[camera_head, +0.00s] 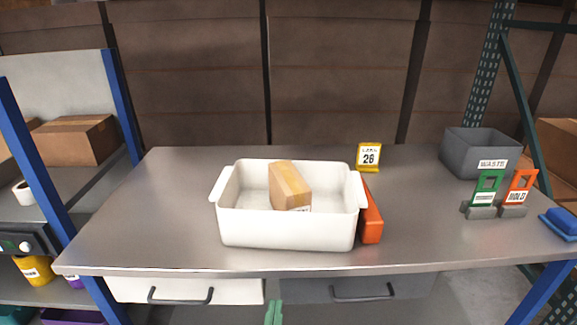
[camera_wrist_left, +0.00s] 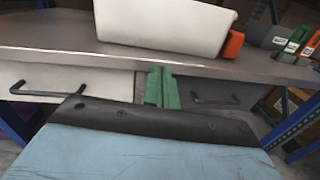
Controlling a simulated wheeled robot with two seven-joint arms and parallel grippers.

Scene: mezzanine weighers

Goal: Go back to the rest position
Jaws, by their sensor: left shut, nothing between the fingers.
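My left gripper (camera_head: 273,313) shows only its green fingertips at the bottom middle of the head view, in front of and below the table's front edge. In the left wrist view its green fingers (camera_wrist_left: 161,88) are together with nothing between them, in front of the gap between two drawers. My right gripper is in neither view. A white bin (camera_head: 286,232) stands on the metal table (camera_head: 172,200) with a cardboard box (camera_head: 289,186) in it. The left gripper is apart from the bin.
A white drawer (camera_head: 185,290) and a grey drawer (camera_head: 335,290) with black handles hang under the table. An orange object (camera_head: 371,222) lies against the bin's right side.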

